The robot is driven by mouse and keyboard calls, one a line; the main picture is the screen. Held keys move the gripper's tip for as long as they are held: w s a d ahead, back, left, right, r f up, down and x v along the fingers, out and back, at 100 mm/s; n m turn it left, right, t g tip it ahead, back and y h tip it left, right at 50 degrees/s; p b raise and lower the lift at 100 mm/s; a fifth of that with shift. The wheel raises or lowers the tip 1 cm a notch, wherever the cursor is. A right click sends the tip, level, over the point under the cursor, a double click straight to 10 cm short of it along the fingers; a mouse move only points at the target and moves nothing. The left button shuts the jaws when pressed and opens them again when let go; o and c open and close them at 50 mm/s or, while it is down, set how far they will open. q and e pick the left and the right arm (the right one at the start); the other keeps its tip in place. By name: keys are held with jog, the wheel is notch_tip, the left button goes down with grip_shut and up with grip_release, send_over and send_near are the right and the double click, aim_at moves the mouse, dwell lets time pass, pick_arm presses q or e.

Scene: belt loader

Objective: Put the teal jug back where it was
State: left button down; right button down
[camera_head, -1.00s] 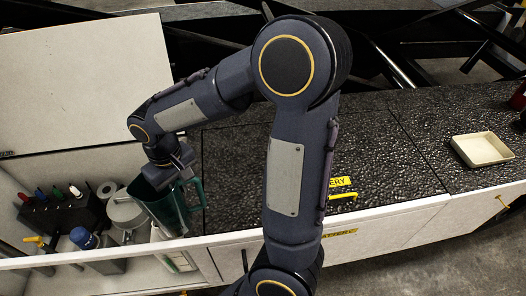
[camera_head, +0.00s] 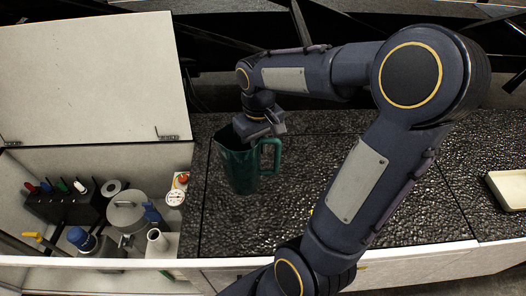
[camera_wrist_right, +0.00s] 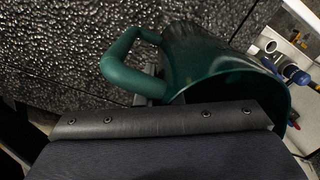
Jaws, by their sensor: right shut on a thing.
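The teal jug (camera_head: 238,168) is upright, with its handle to the right, over or on the dark textured top just right of the open compartment. I cannot tell whether its base touches the top. My right gripper (camera_head: 258,130) is shut on the jug near its rim, from above. In the right wrist view the jug (camera_wrist_right: 205,62) shows its handle and open mouth beyond my gripper's housing; the fingertips are hidden. My left gripper is not in view.
The open white compartment (camera_head: 95,160) at left holds a grey canister (camera_head: 126,212), a dark caddy (camera_head: 65,203) with coloured tools, a blue-topped item (camera_head: 80,238) and a gauge (camera_head: 175,197). Its lid (camera_head: 85,75) stands raised. A cream tray (camera_head: 508,187) lies at far right.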

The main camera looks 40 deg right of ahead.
jog(key=w+d+f, duration=0.1)
jog(key=d+f, duration=0.1)
jog(key=f, duration=0.2)
jog(key=w+d+f+p, duration=0.1)
jog(key=w+d+f, duration=0.1)
jog(key=f, duration=0.3)
jog(key=shift+w+d+f, duration=0.2)
jog(key=shift+w+d, duration=0.05)
jog(key=shift+d, duration=0.1)
jog(key=shift+f, duration=0.15)
jog(key=c, duration=2)
grip_release()
jog(key=o, duration=0.4)
jog(key=shift+o, duration=0.2)
